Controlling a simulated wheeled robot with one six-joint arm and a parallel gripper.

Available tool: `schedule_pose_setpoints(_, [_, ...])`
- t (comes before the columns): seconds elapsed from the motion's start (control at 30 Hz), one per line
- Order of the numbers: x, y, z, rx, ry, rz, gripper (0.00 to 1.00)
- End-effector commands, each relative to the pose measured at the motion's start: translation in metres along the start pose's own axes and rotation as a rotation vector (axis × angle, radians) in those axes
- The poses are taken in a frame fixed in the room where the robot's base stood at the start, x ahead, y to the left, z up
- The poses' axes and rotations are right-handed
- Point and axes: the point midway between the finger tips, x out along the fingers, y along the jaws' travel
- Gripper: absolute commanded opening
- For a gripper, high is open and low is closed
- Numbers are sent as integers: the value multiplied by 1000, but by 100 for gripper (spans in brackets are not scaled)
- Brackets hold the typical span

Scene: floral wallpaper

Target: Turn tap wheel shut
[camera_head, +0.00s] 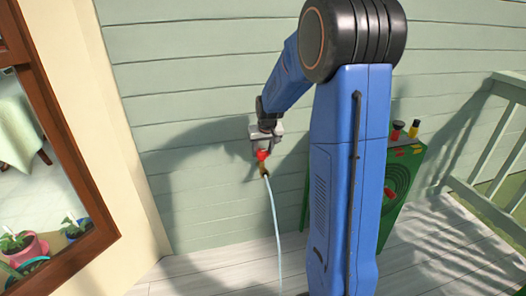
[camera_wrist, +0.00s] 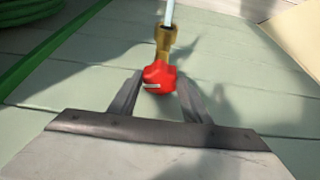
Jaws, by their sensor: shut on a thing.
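The red tap wheel (camera_wrist: 159,77) sits on a brass tap (camera_wrist: 166,42) on the pale green board wall. In the wrist view my gripper (camera_wrist: 160,84) has one finger on each side of the wheel and is shut on it. In the head view the red wheel (camera_head: 262,155) shows just below my gripper (camera_head: 263,147), at the end of my blue arm. A pale stream of water (camera_head: 274,215) runs down from the tap (camera_head: 264,171) toward the deck. The wheel's far side is hidden.
A green hose box (camera_head: 402,180) with red and yellow items on top stands right of my arm, partly hidden by it. A railing (camera_head: 490,140) is at far right. A wood-framed window (camera_head: 75,240) is at left. The plank deck (camera_head: 215,270) below is mostly clear.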

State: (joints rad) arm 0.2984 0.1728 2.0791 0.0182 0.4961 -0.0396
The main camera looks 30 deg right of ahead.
Motion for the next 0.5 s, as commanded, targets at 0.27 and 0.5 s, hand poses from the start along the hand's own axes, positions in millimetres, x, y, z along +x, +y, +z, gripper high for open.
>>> schedule_pose_setpoints(0.27, [0, -3, 0, 183, -1, 78, 21])
schedule_pose_setpoints(0.5, [1, -5, 0, 349, -2, 146, 21])
